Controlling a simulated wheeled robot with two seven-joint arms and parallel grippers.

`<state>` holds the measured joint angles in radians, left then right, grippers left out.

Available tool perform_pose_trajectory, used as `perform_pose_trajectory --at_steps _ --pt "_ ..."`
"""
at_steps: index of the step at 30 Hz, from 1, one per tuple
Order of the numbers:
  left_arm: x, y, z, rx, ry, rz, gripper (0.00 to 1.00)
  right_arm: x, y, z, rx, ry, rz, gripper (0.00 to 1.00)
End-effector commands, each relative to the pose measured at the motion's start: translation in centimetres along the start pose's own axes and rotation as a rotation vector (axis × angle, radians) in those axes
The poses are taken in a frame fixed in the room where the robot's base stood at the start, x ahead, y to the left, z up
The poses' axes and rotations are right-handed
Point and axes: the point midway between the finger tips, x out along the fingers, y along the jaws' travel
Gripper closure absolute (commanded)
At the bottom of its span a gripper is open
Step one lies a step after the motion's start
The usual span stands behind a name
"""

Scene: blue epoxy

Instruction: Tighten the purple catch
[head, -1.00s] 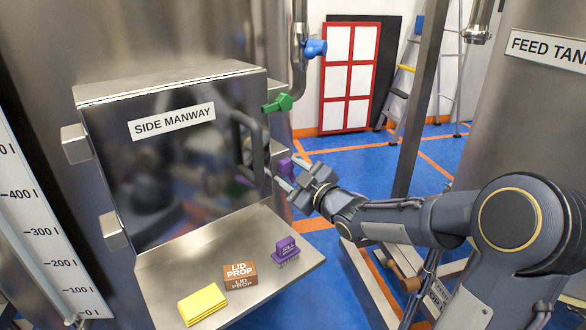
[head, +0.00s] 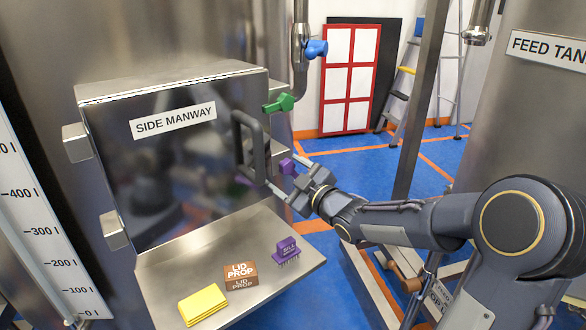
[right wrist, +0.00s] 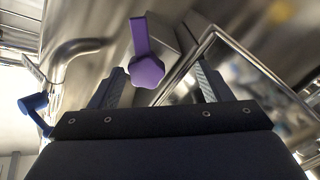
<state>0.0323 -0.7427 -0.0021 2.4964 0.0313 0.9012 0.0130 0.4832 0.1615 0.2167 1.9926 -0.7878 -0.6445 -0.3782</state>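The purple catch (head: 287,166) is at the right edge of the side manway door (head: 160,170), which appears shut. In the right wrist view the catch (right wrist: 147,65) shows as a purple lobed knob on a flat purple bar. My right gripper (head: 284,173) is open, its fingers spread at the catch. In the right wrist view the knob lies between the finger lines, nearer the left finger, and does not appear gripped. Whether a finger touches it I cannot tell. My left gripper is out of view.
A dark door handle (head: 250,145) stands just left of the gripper. The shelf (head: 200,258) below holds a yellow pad (head: 203,304), a brown lid prop block (head: 241,275) and a purple brush (head: 287,250).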

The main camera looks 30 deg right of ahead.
Motion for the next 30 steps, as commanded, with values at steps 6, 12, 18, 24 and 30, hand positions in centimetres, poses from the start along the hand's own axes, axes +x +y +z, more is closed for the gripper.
perform_pose_trajectory --at_steps 6,12,18,24,30 --pt "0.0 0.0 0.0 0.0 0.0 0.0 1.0 0.1 -0.2 -0.1 0.001 0.002 -0.005 0.0" --pt "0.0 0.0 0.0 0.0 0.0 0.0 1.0 0.1 0.0 -0.1 0.001 0.003 -0.001 0.0" --pt "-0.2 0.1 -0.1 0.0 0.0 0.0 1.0 0.0 0.3 -0.1 0.001 0.003 0.003 0.0" --pt "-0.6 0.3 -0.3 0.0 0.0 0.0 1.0 0.0 1.2 -0.2 -0.001 0.003 0.008 0.0" --pt "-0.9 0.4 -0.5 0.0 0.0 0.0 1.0 0.0 2.0 -0.1 0.0 0.003 0.014 0.0"
